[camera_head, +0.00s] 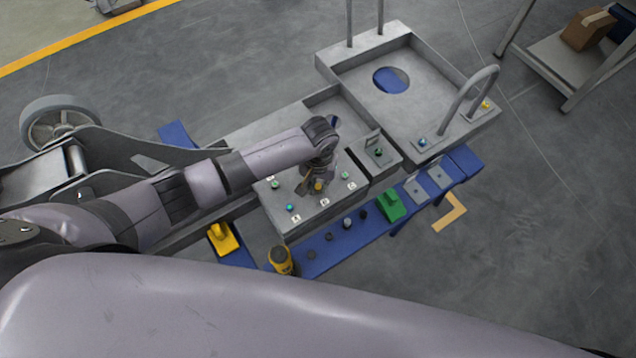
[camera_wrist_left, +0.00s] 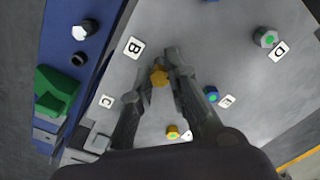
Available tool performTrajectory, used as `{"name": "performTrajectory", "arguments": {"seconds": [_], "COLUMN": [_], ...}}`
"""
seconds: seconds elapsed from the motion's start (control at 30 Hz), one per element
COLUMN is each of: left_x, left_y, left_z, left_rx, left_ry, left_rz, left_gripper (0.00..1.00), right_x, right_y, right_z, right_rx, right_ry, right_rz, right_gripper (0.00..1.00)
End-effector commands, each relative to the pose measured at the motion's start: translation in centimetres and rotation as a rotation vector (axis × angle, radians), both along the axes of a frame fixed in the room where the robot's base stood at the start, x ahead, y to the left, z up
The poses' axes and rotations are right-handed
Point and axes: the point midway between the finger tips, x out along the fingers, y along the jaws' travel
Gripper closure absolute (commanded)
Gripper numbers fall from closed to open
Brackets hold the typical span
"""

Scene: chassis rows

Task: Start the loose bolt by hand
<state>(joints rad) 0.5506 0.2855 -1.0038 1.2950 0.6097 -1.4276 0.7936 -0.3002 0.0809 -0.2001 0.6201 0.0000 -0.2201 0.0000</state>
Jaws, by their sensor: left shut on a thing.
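My left gripper (camera_head: 311,181) reaches down over the top of the grey block (camera_head: 312,219). In the left wrist view its fingertips (camera_wrist_left: 161,72) are shut on a yellow bolt head (camera_wrist_left: 159,78). The bolt's shank is hidden, so I cannot tell how deep it sits or whether it is tilted. My right gripper is not in view.
A blue rail (camera_head: 327,254) runs in front of the block, holding a green block (camera_head: 391,206), dark round parts and grey plates. A yellow-black tool (camera_head: 281,260) and a yellow holder (camera_head: 222,238) are at its left. A grey tray (camera_head: 450,87) with an upright handle stands behind right.

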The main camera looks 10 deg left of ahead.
Motion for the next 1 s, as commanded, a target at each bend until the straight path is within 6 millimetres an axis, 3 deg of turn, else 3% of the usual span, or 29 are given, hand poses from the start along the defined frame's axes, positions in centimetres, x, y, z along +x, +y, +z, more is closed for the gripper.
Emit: {"name": "performTrajectory", "arguments": {"seconds": [0.67,1.0], "left_x": [0.0,0.0], "left_y": [-0.1,0.0], "left_z": [-1.5,-1.5], "left_rx": [-0.001,0.0], "left_ry": [0.0,0.001], "left_rz": [-0.006,-0.393], "left_gripper": [1.0,1.0], "right_x": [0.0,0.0], "right_y": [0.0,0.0], "right_z": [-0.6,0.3], "right_rx": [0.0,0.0], "right_ry": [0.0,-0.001], "right_rz": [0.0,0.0], "right_gripper": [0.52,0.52]}}
